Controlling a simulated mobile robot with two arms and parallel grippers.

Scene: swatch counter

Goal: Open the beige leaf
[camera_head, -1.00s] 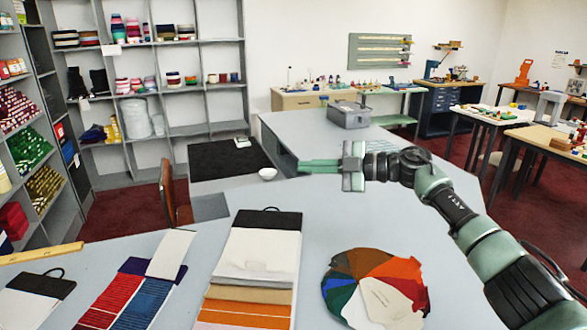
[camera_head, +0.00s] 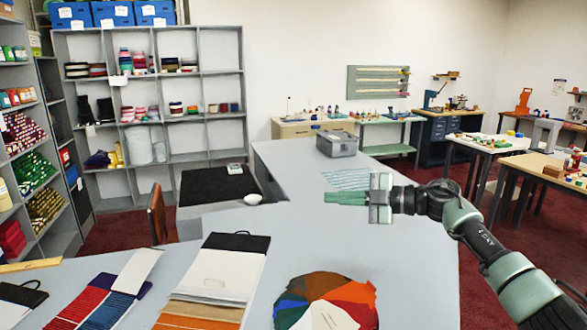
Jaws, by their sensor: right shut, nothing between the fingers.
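A swatch book (camera_head: 222,274) with a black head strip lies on the counter (camera_head: 330,247) at the lower middle. Its top leaf is white, and a narrow beige leaf (camera_head: 208,309) shows below it, with an orange one under that at the picture's edge. A round fan of coloured leaves (camera_head: 342,292) lies to its right, with an off-white leaf at its front, partly cut off. My right gripper (camera_head: 327,198) is shut and empty above the counter, pointing left, beyond the books and apart from them. My left gripper is out of view.
A red and blue swatch book (camera_head: 100,303) lies at the lower left, with another book at the corner. A small white bowl (camera_head: 253,198), a black mat (camera_head: 216,184) and a grey box (camera_head: 337,143) are farther back. The counter's middle is clear.

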